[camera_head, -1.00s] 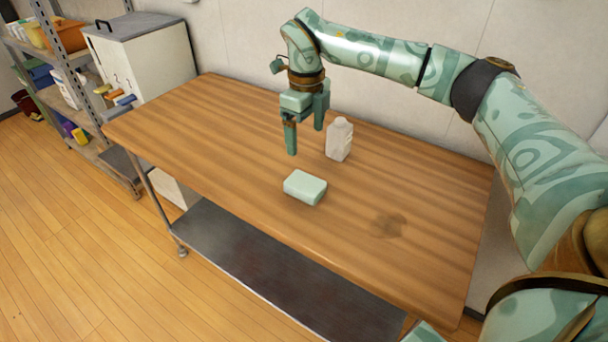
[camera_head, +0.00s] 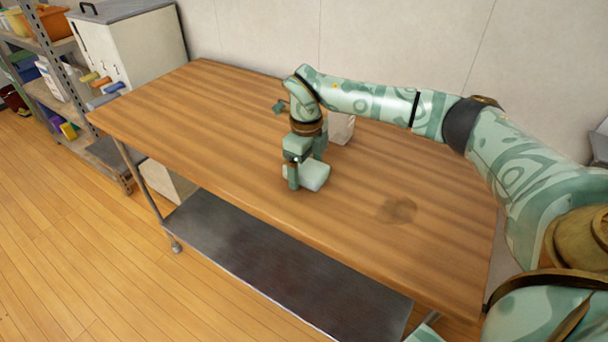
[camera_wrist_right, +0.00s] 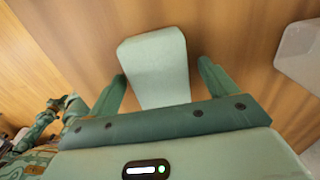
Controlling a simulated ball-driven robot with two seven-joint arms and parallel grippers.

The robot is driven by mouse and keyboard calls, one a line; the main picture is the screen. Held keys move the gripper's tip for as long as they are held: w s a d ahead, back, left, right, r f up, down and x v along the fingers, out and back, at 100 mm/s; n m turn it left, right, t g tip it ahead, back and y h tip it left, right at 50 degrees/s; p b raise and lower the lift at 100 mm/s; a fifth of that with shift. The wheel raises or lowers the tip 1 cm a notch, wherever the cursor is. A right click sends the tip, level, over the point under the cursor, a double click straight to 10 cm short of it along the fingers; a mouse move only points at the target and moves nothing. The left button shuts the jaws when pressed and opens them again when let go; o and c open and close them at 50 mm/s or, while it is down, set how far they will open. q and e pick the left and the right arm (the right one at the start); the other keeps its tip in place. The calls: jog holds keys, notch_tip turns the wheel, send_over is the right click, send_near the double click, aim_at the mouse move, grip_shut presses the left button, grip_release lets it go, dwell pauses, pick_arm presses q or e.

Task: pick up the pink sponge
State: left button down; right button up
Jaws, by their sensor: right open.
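No pink sponge shows; a pale mint-green block (camera_head: 316,178) with rounded edges lies on the wooden table. It also shows in the right wrist view (camera_wrist_right: 155,58). My right gripper (camera_head: 306,172) is low over the table at the block, pointing down. In the right wrist view the gripper (camera_wrist_right: 162,72) is open, with one finger on each side of the block and visible gaps. The gripper hides part of the block in the head view. My left gripper is not in view.
The wooden table (camera_head: 190,125) is clear to the left.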

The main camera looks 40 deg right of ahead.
aim_at(305, 167)
jog(key=shift+c, duration=1.4)
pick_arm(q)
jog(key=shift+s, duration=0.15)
pick_arm(e)
jog(key=c, duration=0.9)
jog(key=shift+o, duration=0.2)
